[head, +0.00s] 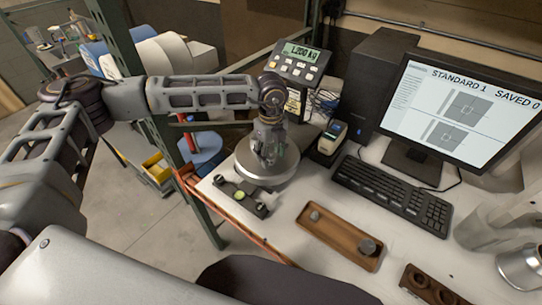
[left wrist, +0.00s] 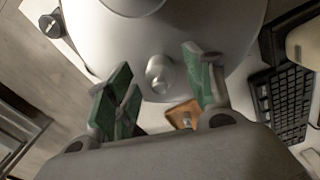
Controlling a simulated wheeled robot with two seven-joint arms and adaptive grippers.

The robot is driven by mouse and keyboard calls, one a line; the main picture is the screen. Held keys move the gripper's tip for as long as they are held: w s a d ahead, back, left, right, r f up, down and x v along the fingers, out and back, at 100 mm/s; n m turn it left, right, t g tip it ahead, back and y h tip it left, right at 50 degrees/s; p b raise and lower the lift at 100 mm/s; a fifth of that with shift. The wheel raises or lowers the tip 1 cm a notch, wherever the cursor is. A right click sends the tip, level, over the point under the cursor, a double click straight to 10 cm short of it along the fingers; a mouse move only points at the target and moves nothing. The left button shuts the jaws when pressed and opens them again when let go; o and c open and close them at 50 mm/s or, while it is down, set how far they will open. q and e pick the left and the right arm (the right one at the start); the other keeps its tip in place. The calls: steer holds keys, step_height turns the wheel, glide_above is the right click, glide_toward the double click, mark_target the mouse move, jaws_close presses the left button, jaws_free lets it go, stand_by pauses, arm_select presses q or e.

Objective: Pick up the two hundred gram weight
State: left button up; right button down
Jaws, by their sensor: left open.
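My left gripper (head: 268,142) points down over the round metal scale pan (head: 286,172), with its fingers open. In the left wrist view the open green-padded fingers (left wrist: 160,62) stand on either side of a small metal knobbed weight (left wrist: 160,76). This weight appears to be the two hundred gram one, but no marking is readable. It seems to stand on the pan (left wrist: 215,25), apart from both fingers. A larger round metal piece (left wrist: 132,4) shows at the top edge, cut off. In the head view the gripper hides the small weight. My right gripper is not seen.
A brown tray (head: 338,238) holds a small weight (head: 314,214) and a larger one (head: 367,247). The scale display (head: 300,52) reads about 1.200 kg. A keyboard (head: 392,194), monitor (head: 450,110) and small device (head: 332,134) stand right of the pan. A holed block (head: 428,285) lies in front.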

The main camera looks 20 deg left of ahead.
arm_select(q)
steer(key=shift+f, duration=0.15)
stand_by(0.3)
jaws_close()
